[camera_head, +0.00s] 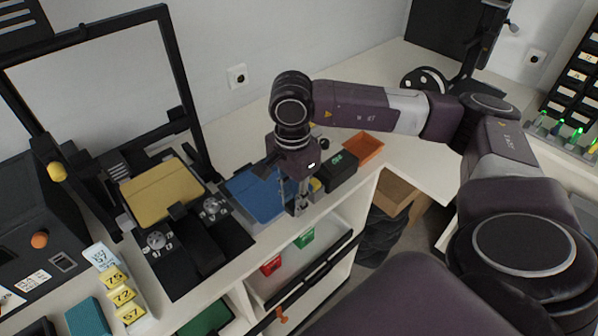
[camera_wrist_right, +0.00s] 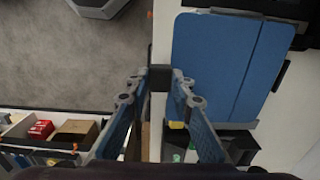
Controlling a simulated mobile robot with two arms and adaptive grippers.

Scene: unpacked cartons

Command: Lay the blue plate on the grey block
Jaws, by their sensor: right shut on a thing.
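The blue plate (camera_head: 257,194) is on or just above the white counter, right of the yellow plate. It also fills the upper right of the right wrist view (camera_wrist_right: 222,62), with a seam across it. My right gripper (camera_head: 297,203) points down at the plate's right edge. In the right wrist view my gripper's tips (camera_wrist_right: 159,76) are closed on a small dark tab at the plate's edge. A grey edge (camera_wrist_right: 240,125) shows along the plate's border; I cannot tell whether this is the grey block, or whether the plate touches it. My left gripper is out of view.
A yellow plate (camera_head: 160,192) lies on a dark unit with dials, in front of a black frame (camera_head: 187,95). A black box (camera_head: 337,170) and an orange tray (camera_head: 363,147) stand right of my gripper. Open shelves with red and green items lie below the counter edge.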

